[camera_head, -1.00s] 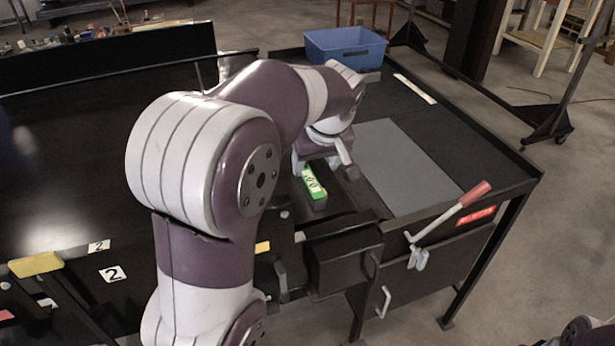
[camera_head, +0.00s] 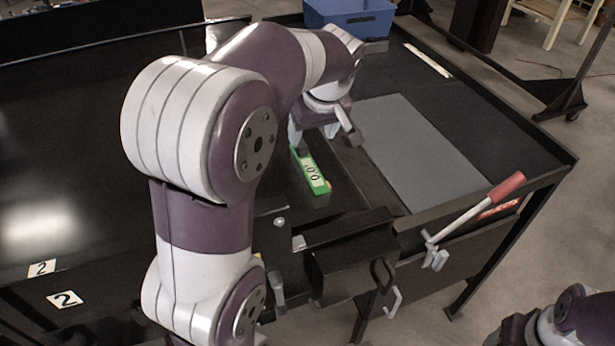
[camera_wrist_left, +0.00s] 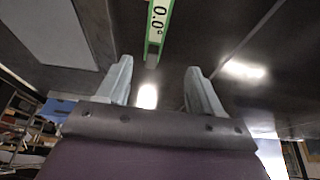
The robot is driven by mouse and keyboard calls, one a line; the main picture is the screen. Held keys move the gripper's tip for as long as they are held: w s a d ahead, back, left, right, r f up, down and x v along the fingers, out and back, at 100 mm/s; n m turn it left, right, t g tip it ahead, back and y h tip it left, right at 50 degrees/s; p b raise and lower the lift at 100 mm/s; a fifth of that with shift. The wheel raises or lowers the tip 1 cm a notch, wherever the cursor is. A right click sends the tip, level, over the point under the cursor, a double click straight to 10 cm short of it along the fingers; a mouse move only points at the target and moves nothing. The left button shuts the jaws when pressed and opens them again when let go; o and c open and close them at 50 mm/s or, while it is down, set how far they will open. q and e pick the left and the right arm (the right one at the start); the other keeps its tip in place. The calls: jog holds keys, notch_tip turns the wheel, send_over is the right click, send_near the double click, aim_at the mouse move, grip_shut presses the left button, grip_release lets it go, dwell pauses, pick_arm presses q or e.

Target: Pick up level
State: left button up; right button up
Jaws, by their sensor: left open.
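The level (camera_head: 311,172) is a green bar with a white face marked with digits. It lies on the black bench to the right of my left arm in the head view. In the left wrist view the level (camera_wrist_left: 159,20) reads 0.0° and lies ahead of the fingers. My left gripper (camera_head: 323,140) is near the far end of the level in the head view. In the left wrist view my left gripper (camera_wrist_left: 162,84) is open, with nothing between its fingers. Part of my right arm shows at the lower right, but its gripper is out of view.
A blue bin (camera_head: 352,15) stands at the back of the bench. A grey mat (camera_head: 425,150) lies to the right of the level. A red-handled lever (camera_head: 475,212) rises at the bench's front right edge. A black block (camera_head: 350,265) sits in front of the level.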

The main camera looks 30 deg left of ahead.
pick_arm(q)
notch_tip(320, 180, down, 3)
jog(key=b, duration=0.6)
send_over(309, 167)
jog(key=s+d, duration=0.1)
jog(key=s, duration=0.1)
jog(key=f, duration=0.4)
jog(key=shift+s+d+f, duration=0.1)
jog(key=shift+d+f, duration=0.1)
jog(key=shift+f, duration=0.05)
jog(key=shift+w+a+f+p, duration=0.2)
jog(key=shift+f+p, duration=0.1)
jog(key=shift+f, duration=0.1)
jog(key=shift+w+a+f+p, duration=0.2)
jog(key=shift+f+p, duration=0.1)
jog(key=shift+f, duration=0.05)
jog(key=x, duration=0.1)
jog(key=p+x, duration=0.2)
jog(key=shift+w+d+f, duration=0.2)
jog(key=shift+d+f, duration=0.05)
jog(key=shift+f, duration=0.05)
jog(key=x, duration=0.2)
jog(key=shift+w+f, duration=0.15)
jog(key=shift+f, duration=0.1)
jog(key=shift+r, duration=0.1)
jog(key=c, duration=0.9)
grip_shut()
pick_arm(e)
notch_tip(309, 167, down, 4)
jog(key=shift+r, duration=0.2)
